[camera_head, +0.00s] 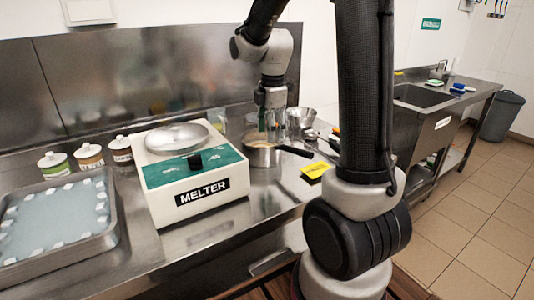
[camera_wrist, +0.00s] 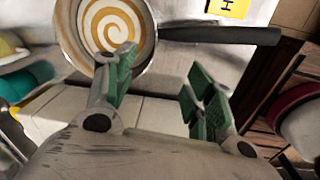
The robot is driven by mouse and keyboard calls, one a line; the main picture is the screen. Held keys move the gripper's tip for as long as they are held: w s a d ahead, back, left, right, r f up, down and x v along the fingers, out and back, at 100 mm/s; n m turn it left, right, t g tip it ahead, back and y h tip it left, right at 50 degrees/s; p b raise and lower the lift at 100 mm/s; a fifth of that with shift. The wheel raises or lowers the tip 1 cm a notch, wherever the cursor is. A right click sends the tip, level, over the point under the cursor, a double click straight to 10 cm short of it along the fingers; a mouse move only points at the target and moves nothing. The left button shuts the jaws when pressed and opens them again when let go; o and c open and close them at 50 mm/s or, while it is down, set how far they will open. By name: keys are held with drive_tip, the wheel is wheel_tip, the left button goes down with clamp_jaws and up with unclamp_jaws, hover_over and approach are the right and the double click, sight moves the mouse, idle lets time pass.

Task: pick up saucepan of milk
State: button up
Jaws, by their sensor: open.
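The saucepan (camera_head: 262,158) is a small steel pan with a dark handle (camera_head: 295,151), standing on the steel counter right of the melter. In the wrist view the saucepan (camera_wrist: 72,38) is at upper left, with a cream and brown swirl inside. Its black handle (camera_wrist: 222,36) reaches right across the top. My gripper (camera_head: 270,132) is above the pan in the head view. In the wrist view my gripper (camera_wrist: 162,64) has its green-padded fingers apart with nothing between them. The left finger overlaps the pan's rim in the picture; I cannot tell whether it touches.
A white melter (camera_head: 195,178) stands left of the pan. Several jars (camera_head: 90,156) and a tray (camera_head: 112,228) are further left. A yellow card (camera_head: 315,170) lies right of the pan, and a metal bowl (camera_head: 301,117) is behind it. A steel backsplash (camera_head: 130,85) closes off the back.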

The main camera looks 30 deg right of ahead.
sight(277, 152)
drive_tip(key=f, duration=0.5)
drive_tip(key=w+f, duration=0.1)
drive_tip(key=f, duration=0.1)
drive_tip(key=shift+d+f, duration=0.35)
drive_tip(key=shift+c, duration=0.2)
clamp_jaws()
